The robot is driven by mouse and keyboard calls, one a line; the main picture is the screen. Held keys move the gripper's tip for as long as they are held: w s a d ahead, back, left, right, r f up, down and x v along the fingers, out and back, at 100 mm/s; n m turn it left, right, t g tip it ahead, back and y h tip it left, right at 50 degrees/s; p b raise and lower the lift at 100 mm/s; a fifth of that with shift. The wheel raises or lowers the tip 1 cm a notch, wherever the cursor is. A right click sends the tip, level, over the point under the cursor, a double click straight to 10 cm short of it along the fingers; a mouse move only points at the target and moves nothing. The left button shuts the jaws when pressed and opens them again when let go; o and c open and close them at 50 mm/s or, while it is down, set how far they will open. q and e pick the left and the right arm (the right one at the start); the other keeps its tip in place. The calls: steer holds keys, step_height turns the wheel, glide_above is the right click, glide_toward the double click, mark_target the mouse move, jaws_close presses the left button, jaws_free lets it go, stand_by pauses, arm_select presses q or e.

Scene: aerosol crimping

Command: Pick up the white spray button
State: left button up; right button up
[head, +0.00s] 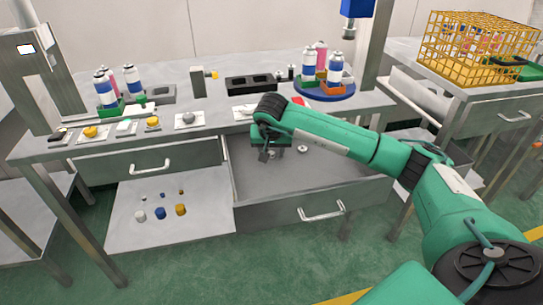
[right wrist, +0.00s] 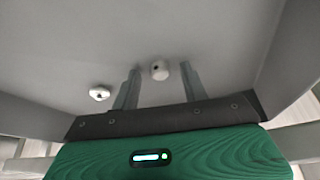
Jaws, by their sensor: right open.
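The white spray button (right wrist: 160,70), a small cylinder with a dark hole in its side, lies on the grey drawer floor in the right wrist view. It shows between the two fingertips of my right gripper (right wrist: 157,72), which is open and empty; I cannot tell the height left between them. In the head view my right gripper (head: 267,156) points down over the open right drawer (head: 340,185) and hides the button or most of it. A white round piece with a metal centre (right wrist: 99,93) lies to the left of the fingers; a similar piece (head: 302,149) shows in the head view. My left gripper is not in view.
The worktop above carries spray cans (head: 107,90), small mats with parts, a black block (head: 250,85) and a blue turntable (head: 322,92). A yellow wire cage (head: 478,48) stands at the right. The drawer walls surround my right gripper.

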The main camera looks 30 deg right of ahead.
jaws_close()
steer(key=shift+r, duration=0.15)
